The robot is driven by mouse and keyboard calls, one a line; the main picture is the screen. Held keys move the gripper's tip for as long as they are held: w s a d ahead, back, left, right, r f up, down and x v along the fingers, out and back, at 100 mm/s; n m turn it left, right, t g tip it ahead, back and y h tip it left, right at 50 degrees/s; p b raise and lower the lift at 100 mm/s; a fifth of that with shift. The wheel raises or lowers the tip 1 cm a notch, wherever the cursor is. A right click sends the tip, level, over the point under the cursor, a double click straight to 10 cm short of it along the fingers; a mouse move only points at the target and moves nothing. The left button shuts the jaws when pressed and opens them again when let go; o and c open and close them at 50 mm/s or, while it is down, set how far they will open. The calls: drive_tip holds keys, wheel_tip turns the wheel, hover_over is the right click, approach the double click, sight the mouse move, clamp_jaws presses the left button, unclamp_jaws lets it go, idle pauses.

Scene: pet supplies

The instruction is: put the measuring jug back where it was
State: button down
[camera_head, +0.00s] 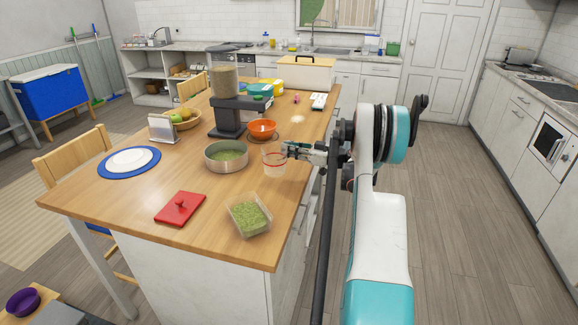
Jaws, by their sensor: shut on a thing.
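The measuring jug (274,163) is a small clear vessel with a red rim or band. It is upright over the wooden island top, right of a round metal pan. My gripper (287,152) reaches in from the right and is shut on the jug's right side. I cannot tell whether the jug's base touches the wood. The fingertips are small and partly hidden by the jug.
The metal pan (226,155) with green contents and an orange bowl (262,129) stand close to the jug. A dispenser (226,110) stands behind. Bare wood (215,190) lies between.

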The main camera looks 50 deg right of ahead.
drive_tip(key=shift+f+b, duration=0.65)
drive_tip(key=shift+f, duration=1.95)
drive_tip(key=shift+f, duration=0.1)
drive_tip(key=c, duration=1.6)
unclamp_jaws()
drive_tip(key=p+v, duration=0.2)
drive_tip(key=v, duration=1)
